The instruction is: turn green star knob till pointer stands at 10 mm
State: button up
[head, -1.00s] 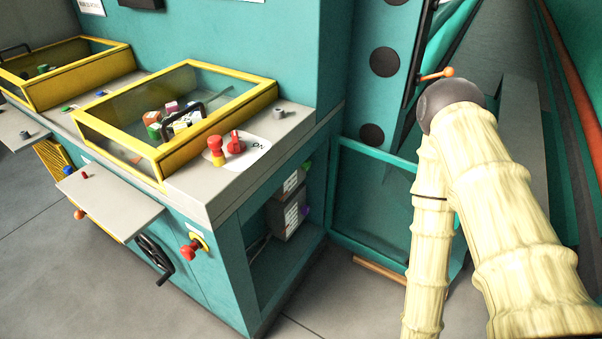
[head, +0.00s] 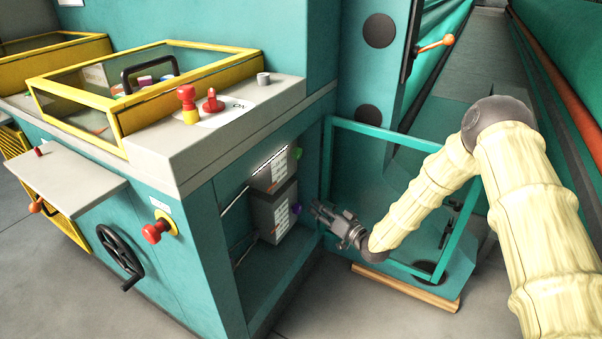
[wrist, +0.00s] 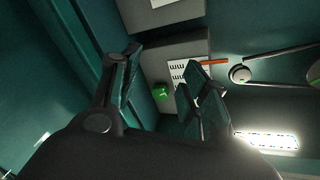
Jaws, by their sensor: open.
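The green star knob (head: 297,153) is small and sits on the right side of the upper grey box (head: 270,172) inside the machine's open bay. In the wrist view the green knob (wrist: 161,92) shows between my open fingers, some way beyond them. A white scale plate with dark marks (wrist: 186,72) and an orange-red pointer (wrist: 213,62) lie beside it; the reading is too small to tell. My gripper (head: 322,212) is open and empty, at the bay's right opening, below and right of the green knob and apart from it.
A purple knob (head: 296,208) sits on the lower grey box (head: 275,218), close to my gripper. A teal frame (head: 327,150) stands right of the bay. A handwheel (head: 120,257) and red knob (head: 158,230) stick out from the front. Floor at the lower left is clear.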

aim_at(299, 156)
jog(key=w+r+n+y+b, duration=0.3)
jog(key=w+r+y+b, duration=0.15)
jog(key=w+r, duration=0.3)
jog(key=x, duration=0.3)
jog(key=b+x, duration=0.1)
jog(key=x, duration=0.5)
jog(key=shift+w+r, duration=0.1)
jog(key=shift+r, duration=0.4)
jog(key=c, duration=0.7)
